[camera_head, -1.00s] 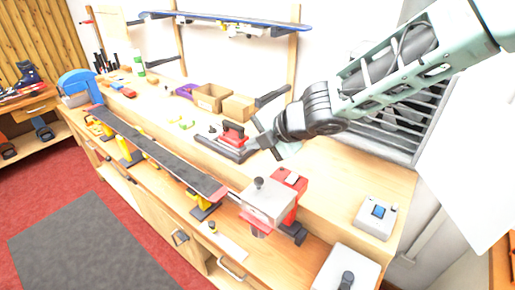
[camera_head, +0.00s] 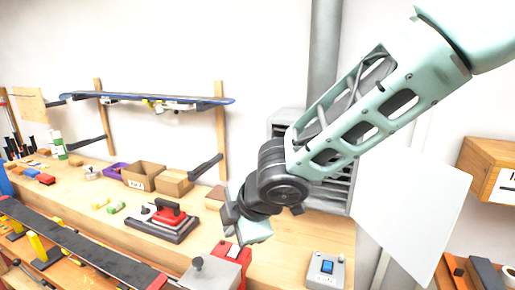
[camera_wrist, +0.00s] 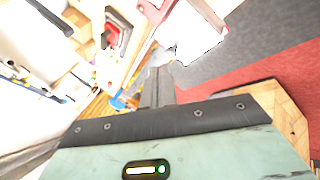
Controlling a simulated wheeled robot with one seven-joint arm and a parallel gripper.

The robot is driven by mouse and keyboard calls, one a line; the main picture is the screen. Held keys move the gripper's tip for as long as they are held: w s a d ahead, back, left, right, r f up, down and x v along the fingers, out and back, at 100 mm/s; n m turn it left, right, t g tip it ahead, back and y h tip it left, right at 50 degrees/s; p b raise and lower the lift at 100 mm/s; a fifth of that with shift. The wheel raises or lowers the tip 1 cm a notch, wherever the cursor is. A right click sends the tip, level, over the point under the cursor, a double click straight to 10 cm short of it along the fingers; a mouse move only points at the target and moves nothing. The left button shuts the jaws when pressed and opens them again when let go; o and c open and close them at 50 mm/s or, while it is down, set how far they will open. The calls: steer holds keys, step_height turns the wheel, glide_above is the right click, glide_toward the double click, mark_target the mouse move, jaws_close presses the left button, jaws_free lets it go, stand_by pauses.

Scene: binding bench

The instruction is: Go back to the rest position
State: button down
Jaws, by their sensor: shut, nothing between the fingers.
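My gripper (camera_head: 236,222) hangs at the end of my raised arm in the head view, above the right part of the bench. In the wrist view its fingers (camera_wrist: 158,88) are together, with nothing held between them. In the head view a red and grey iron-like tool (camera_head: 165,220) lies on the bench to the left of the gripper, apart from it. A grey and red device (camera_head: 212,272) stands below the gripper, cut off by the lower edge. The arm hides part of the wall vent.
The wooden bench (camera_head: 290,235) holds cardboard boxes (camera_head: 143,175) and a grey control box (camera_head: 326,270). A black board (camera_head: 85,250) lies along its front. A blue board (camera_head: 150,97) rests on the wall rack. A white panel (camera_head: 412,215) and a wooden cabinet (camera_head: 490,170) stand right.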

steer(key=s+d+f+m+g+h+b, duration=0.2)
steer(key=s+d+f+m+b, duration=0.3)
steer(key=s+d, duration=0.5)
steer(key=s+d+f+m+g+h+b, duration=0.2)
steer(key=s+d+f+m+b, duration=0.3)
steer(key=s+d+m, duration=0.5)
steer(key=shift+s+d+f+m+g+h, duration=0.15)
steer(key=shift+s+f+m+g+h, duration=0.15)
steer(key=shift+s+f, duration=0.7)
